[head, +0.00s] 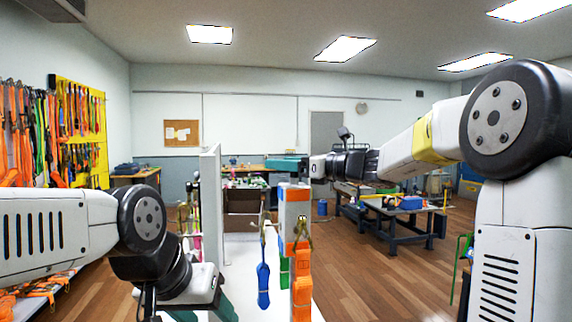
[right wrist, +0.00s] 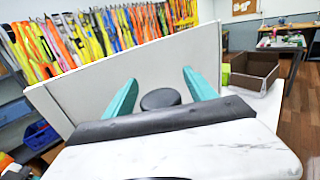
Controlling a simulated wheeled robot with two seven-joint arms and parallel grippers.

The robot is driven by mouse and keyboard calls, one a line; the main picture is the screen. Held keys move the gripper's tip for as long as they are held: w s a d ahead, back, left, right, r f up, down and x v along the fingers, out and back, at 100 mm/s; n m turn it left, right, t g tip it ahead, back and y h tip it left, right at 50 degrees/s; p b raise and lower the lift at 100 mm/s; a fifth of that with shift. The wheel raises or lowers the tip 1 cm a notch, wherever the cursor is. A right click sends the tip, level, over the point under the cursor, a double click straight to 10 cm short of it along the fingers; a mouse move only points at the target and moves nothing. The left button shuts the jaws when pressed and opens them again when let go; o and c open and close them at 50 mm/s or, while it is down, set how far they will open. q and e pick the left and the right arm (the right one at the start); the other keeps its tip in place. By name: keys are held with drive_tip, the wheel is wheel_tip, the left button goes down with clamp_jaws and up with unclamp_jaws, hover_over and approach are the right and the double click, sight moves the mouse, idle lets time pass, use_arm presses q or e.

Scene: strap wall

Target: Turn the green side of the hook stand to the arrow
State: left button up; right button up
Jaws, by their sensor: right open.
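The hook stand (head: 296,212) is a grey upright post on a white table in the head view. I cannot make out a green side or the arrow. My right gripper (head: 286,164) is above and behind the stand's top, pointing left. Its teal fingers are apart and empty in the right wrist view (right wrist: 161,92). My left gripper (head: 205,308) is low at the left, its teal fingers apart and partly cut off.
A white upright panel (head: 210,195) stands left of the hook stand; it fills much of the right wrist view (right wrist: 150,75). A brown open box (head: 243,211) sits behind. Straps hang on the left wall (head: 40,130). A dark workbench (head: 395,222) stands right, with open floor before it.

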clamp_jaws()
idle(0.3)
drive_tip(key=shift+a, duration=0.1)
